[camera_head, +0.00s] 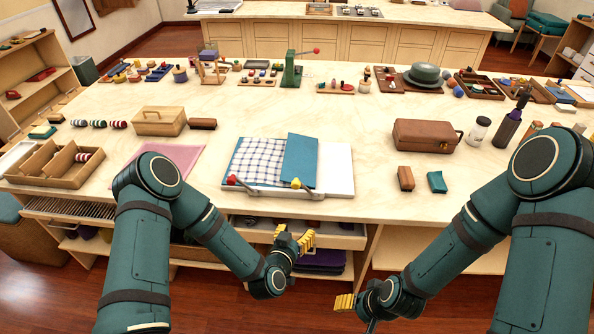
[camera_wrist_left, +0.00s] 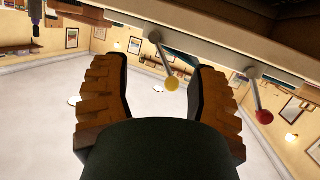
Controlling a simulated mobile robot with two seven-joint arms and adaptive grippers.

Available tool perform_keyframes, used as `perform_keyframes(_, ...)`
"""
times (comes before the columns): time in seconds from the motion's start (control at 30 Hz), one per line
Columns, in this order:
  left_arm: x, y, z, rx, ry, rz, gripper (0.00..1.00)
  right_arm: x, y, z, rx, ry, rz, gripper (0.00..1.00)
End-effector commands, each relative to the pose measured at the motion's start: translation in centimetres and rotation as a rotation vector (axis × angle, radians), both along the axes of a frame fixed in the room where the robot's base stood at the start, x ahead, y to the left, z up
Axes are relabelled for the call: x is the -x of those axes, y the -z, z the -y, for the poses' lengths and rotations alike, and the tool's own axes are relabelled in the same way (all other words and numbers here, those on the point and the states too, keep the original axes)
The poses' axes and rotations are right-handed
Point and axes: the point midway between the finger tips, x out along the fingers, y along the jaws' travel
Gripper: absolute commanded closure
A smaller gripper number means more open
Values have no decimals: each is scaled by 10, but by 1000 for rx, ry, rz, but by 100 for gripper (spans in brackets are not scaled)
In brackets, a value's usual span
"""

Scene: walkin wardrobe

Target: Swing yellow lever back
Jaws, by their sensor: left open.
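The yellow lever has a yellow ball knob (camera_head: 296,183) on a short metal rod, at the front edge of a white board (camera_head: 337,172). In the left wrist view its yellow knob (camera_wrist_left: 171,84) shows in the gap between the fingers, apart from both. My left gripper (camera_head: 294,235) is open and empty, below and in front of the lever. A second lever with a red knob (camera_head: 232,180) stands to the left on the same edge; it also shows in the left wrist view (camera_wrist_left: 264,116). My right gripper (camera_head: 345,303) is low and mostly hidden by its wrist.
A checked cloth (camera_head: 258,160) and a blue panel (camera_head: 299,158) lie on the board. A brown case (camera_head: 425,135) and small brown and teal blocks stand to the right. An open drawer (camera_head: 340,238) juts out below the tabletop, near my left gripper.

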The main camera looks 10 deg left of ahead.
Motion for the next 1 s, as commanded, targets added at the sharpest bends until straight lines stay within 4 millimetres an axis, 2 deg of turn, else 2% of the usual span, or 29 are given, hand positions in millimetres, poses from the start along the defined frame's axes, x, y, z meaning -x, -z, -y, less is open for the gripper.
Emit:
perform_keyframes(0.03, -7, -16, -4, -8, -42, 70, 41, -1, -11, 0, 0, 2, 2, 39)
perform_keyframes(0.1, -15, -31, -10, -26, -98, 161, 41, -1, -16, 0, 1, 4, 3, 39)
perform_keyframes(0.27, -23, -50, -20, -54, -183, 274, 41, -2, -22, 1, 1, 6, 5, 39)
perform_keyframes(0.43, -32, -52, -22, -61, -204, 299, 41, -2, -22, 1, 1, 6, 5, 39)
perform_keyframes(0.53, -46, -52, -22, -61, -203, 299, 41, -2, -21, 1, 1, 6, 5, 39)
perform_keyframes(1.0, -134, -52, -19, -59, -201, 296, 41, -1, -17, 0, 1, 4, 1, 39)
